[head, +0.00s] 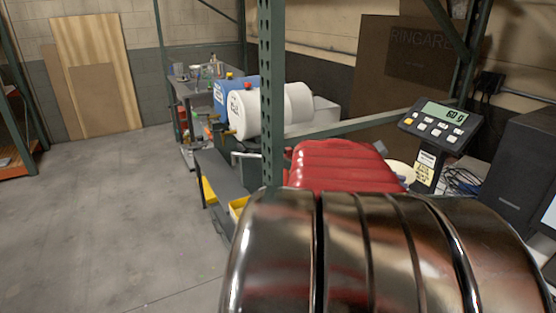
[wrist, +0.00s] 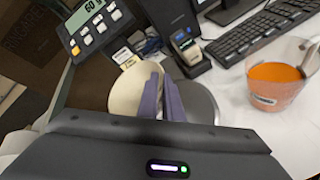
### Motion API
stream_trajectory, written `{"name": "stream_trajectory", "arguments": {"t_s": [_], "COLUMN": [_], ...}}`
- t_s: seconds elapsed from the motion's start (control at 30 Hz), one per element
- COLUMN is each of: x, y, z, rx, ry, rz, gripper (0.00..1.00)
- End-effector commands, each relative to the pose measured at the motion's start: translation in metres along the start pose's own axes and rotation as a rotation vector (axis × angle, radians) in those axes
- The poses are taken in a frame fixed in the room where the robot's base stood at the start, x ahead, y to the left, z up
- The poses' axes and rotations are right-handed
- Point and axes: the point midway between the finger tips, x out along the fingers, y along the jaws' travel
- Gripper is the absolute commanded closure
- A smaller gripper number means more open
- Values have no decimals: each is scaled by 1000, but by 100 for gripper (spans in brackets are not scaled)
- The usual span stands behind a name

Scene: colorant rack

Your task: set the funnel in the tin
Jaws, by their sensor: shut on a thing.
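My gripper (wrist: 160,75) shows in the wrist view as two purple fingers close together, shut on a cream round thing that looks like the funnel (wrist: 126,95). Most of it lies left of the fingers, which hide part of it. In the head view a bit of a cream thing (head: 401,171), likely the same one, shows behind a red padded body; my fingers are hidden there. A grey round surface (wrist: 203,102) lies behind and right of the fingers; I cannot tell if it is a scale pan or a tin's top. I cannot make out the tin for certain.
A scale display (head: 437,123) on a post with yellow notes stands close behind the funnel. A jug of orange liquid (wrist: 277,83), a keyboard (wrist: 265,30) and a black handheld device (wrist: 187,50) are to the right. A green rack upright (head: 271,90) stands left of the display.

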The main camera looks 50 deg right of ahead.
Motion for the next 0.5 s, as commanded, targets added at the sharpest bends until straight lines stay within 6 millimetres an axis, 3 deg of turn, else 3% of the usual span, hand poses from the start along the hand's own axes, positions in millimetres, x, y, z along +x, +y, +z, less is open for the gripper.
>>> {"name": "stream_trajectory", "arguments": {"t_s": [0.3, 0.33, 0.5], "x": [3, 3, 3], "y": [-4, -4, -4], "z": [-5, -5, -5], "rx": [-1, -1, 0], "ry": [0, 0, 0], "rz": [0, 0, 1], "gripper": [100, 94, 82]}}
